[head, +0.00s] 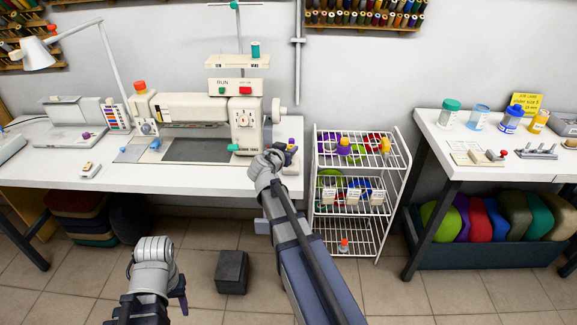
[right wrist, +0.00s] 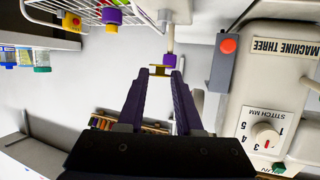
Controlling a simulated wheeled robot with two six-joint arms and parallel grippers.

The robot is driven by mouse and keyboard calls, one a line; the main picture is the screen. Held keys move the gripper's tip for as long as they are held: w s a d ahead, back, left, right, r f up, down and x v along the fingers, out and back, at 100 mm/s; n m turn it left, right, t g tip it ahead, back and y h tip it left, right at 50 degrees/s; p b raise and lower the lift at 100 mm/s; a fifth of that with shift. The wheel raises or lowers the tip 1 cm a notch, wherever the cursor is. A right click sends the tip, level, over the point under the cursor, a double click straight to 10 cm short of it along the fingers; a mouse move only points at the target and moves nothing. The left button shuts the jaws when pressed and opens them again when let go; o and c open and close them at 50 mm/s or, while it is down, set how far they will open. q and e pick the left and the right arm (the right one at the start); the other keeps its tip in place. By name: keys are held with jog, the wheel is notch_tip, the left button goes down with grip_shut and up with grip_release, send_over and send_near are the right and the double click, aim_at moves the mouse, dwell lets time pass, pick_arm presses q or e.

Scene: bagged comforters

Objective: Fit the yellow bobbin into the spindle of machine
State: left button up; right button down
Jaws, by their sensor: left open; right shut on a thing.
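My right gripper (right wrist: 160,80) is shut on a small yellow bobbin (right wrist: 160,71), held by its edges between the fingertips. Just beyond it in the right wrist view is a purple piece (right wrist: 169,60) on a thin pale upright post (right wrist: 170,38). The bobbin looks close to this piece; I cannot tell whether they touch. In the head view my right gripper (head: 274,157) is at the right end of the sewing machine (head: 245,125), next to the purple piece (head: 291,142), and hides the bobbin. My left gripper (head: 155,265) is open, low in front of the table.
A white wire cart (head: 318,185) with spools and boxes stands right of the machine table (head: 50,175). A grey housing with a red button (right wrist: 228,46) and the machine body (right wrist: 260,110) stand close to the right gripper. A dark block (head: 231,272) lies on the floor.

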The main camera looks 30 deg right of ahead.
jog(key=shift+f, duration=0.15)
notch_tip(320, 180, down, 3)
jog(key=b, duration=0.3)
jog(key=shift+f, duration=0.2)
jog(key=shift+b, duration=0.3)
jog(key=shift+f+b, duration=0.55)
jog(key=shift+f, duration=0.05)
jog(key=c, duration=0.6)
grip_release()
